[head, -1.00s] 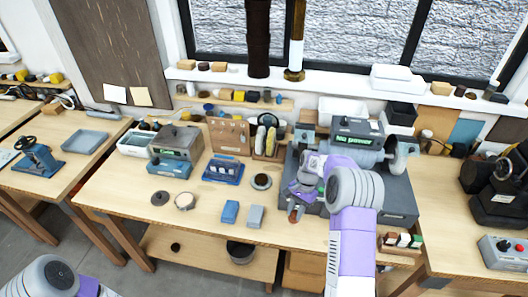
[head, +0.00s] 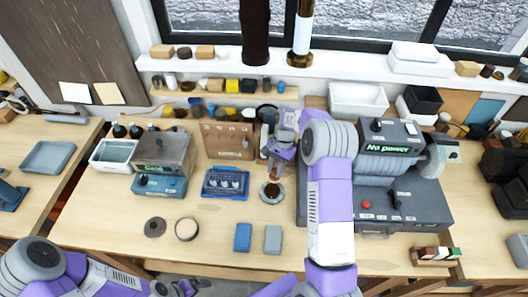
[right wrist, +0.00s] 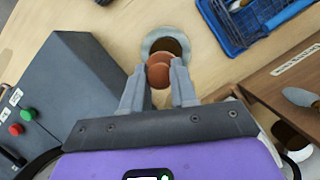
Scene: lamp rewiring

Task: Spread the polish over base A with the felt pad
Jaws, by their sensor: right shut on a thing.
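My right gripper (head: 278,160) is shut on a rounded reddish-brown thing (right wrist: 158,72), which looks like the grip of the felt pad. The pad's felt face is hidden. The gripper is right over a small round grey dish (head: 262,197) with a dark brown middle. The dish also shows in the right wrist view (right wrist: 148,45), partly behind the held thing; I cannot tell whether they touch. No label marks base A; a dark round disc (head: 155,227) and a pale-topped round piece (head: 187,229) lie at the front left. My left gripper (head: 175,288) is at the bottom edge, its jaws unclear.
A grey polishing machine (head: 425,205) with a "No power" display stands right of the dish. A blue rack (head: 226,183) is to its left, a wooden holder (head: 228,141) behind. Blue (head: 243,237) and grey (head: 273,239) blocks lie in front. The front left tabletop is mostly clear.

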